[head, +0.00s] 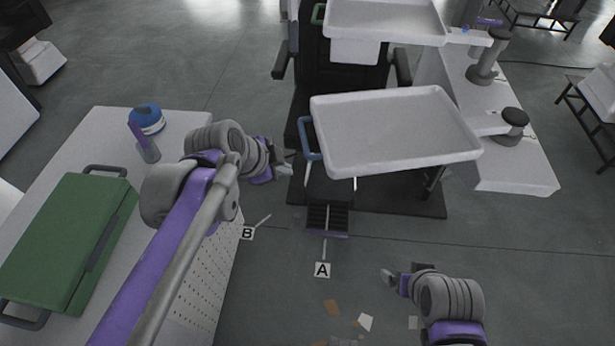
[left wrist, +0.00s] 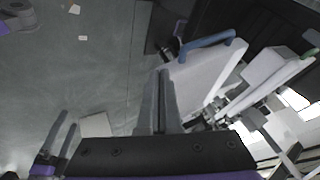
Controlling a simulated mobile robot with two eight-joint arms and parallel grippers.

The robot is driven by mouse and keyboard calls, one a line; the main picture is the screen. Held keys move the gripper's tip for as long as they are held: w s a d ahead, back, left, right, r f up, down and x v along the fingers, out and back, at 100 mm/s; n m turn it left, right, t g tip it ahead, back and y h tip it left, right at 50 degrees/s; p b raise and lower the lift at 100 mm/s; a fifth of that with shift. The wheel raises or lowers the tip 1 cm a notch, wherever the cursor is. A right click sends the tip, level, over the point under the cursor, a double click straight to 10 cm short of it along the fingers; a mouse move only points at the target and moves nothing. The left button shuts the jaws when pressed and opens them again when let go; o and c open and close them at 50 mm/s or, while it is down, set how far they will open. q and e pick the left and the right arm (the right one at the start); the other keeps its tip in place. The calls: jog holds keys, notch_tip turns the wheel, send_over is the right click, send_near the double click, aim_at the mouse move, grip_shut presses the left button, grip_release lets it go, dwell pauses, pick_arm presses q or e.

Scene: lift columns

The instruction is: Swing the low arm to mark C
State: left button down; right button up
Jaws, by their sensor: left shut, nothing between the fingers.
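The low arm carries a white tray (head: 395,130) with a blue handle (head: 310,138) at its left edge. The arm joins a short grey post (head: 514,120) on the right. The blue handle also shows in the left wrist view (left wrist: 207,43). My left gripper (head: 286,168) is shut and empty, just left of and below the handle in the head view, seemingly apart from it. Its closed fingers show in the left wrist view (left wrist: 159,90). My right gripper (head: 389,277) is low in the head view, away from the trays; its finger opening is unclear. I see no mark C.
Floor marks A (head: 322,270) and B (head: 248,233) are visible. A higher white tray (head: 385,20) hangs behind, near a black chair (head: 345,70). A green case (head: 65,240) and blue tape roll (head: 147,117) lie on the left table. Paper scraps (head: 365,321) litter the floor.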

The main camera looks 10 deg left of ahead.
pick_arm(q)
jog(key=w+d+f, duration=0.3)
jog(key=w+f, duration=0.5)
jog(key=w, duration=0.1)
jog(key=shift+w+m, duration=0.3)
pick_arm(e)
jog(key=shift+s+f, duration=0.1)
jog(key=shift+f, duration=0.2)
